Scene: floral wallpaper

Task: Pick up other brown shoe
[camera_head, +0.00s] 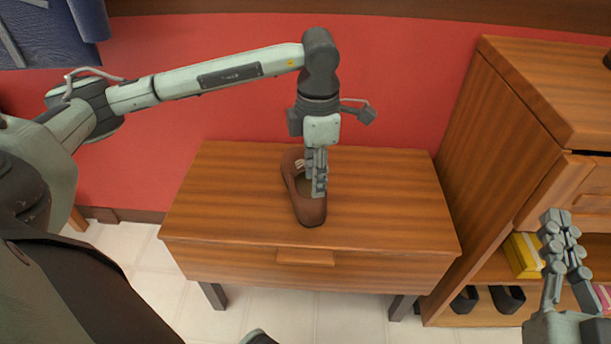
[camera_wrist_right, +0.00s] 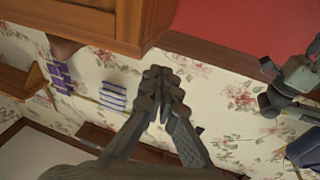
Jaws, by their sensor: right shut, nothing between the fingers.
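A brown shoe (camera_head: 311,214) rests on the wooden side table (camera_head: 390,195), its toe toward the front edge. My left gripper (camera_head: 316,194) points straight down over it, with its fingers at the shoe's opening. I cannot tell whether the fingers are closed on the shoe's side or just stand inside it. My right gripper (camera_head: 560,222) is shut and empty in front of the wooden cabinet at the right. It also shows in the right wrist view (camera_wrist_right: 165,78), fingertips together. Only one brown shoe is clearly visible.
The wooden cabinet (camera_head: 540,100) stands right of the table. Its open shelf holds a yellow box (camera_head: 523,255) and dark shoes (camera_head: 507,299). The tabletop around the brown shoe is clear. A red wall (camera_head: 400,80) stands behind the table.

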